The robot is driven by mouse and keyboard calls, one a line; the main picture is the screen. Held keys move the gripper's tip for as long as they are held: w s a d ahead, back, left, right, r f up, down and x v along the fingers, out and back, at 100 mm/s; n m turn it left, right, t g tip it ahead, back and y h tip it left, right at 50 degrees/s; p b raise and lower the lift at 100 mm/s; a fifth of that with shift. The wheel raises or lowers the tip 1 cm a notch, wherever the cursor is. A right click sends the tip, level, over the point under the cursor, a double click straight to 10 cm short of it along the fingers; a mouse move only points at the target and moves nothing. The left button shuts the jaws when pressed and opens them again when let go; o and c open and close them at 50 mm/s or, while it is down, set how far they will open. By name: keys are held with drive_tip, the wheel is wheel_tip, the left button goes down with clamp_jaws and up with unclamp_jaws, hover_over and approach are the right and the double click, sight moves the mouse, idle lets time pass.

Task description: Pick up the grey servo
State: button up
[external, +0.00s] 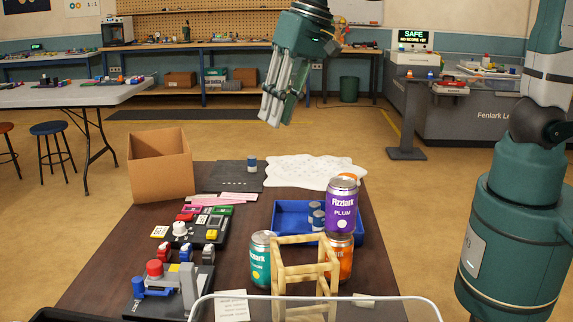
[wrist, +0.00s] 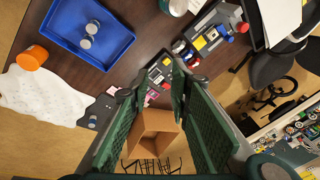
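I cannot make out for sure which thing is the grey servo. Two small grey-and-blue cylinders (external: 317,216) are in the blue tray (external: 291,208); the wrist view shows them (wrist: 89,35) lying near the middle of the tray (wrist: 60,42). A similar cylinder (external: 252,164) stands on the dark mat. A grey upright block (external: 189,286) is on the control unit at front left. My gripper (external: 277,117) hangs high above the far part of the table, fingers pointing down. In the wrist view my gripper (wrist: 157,76) has its fingers apart with nothing between them.
A cardboard box (external: 160,168) stands at the table's left edge. Button units (external: 192,232) line the left side. White bubble wrap (external: 300,172) lies at the back.

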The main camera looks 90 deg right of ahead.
drive_tip(key=w+a+f+m+g+b, duration=0.2)
drive_tip(key=w+f+m, duration=0.2)
drive_tip(key=w+f, duration=0.6)
drive_tip(key=m+g+b, duration=0.1)
drive_tip(key=m+b, duration=0.1)
drive_tip(key=m, duration=0.2)
hover_over(209, 247)
drive_tip(key=d, duration=0.1)
wheel_tip(209, 247, down, 14)
drive_tip(key=shift+d+f, duration=0.1)
drive_tip(key=shift+w+f+m, duration=0.15)
drive_tip(key=shift+f+m, duration=0.25)
drive_tip(key=shift+f, duration=0.05)
drive_tip(key=shift+f, duration=0.1)
drive_tip(key=shift+f, duration=1.2)
drive_tip(key=shift+f, duration=0.1)
drive_tip(key=shift+f+b, duration=0.9)
drive_tip(key=shift+f, duration=1.65)
drive_tip(key=shift+c, duration=0.4)
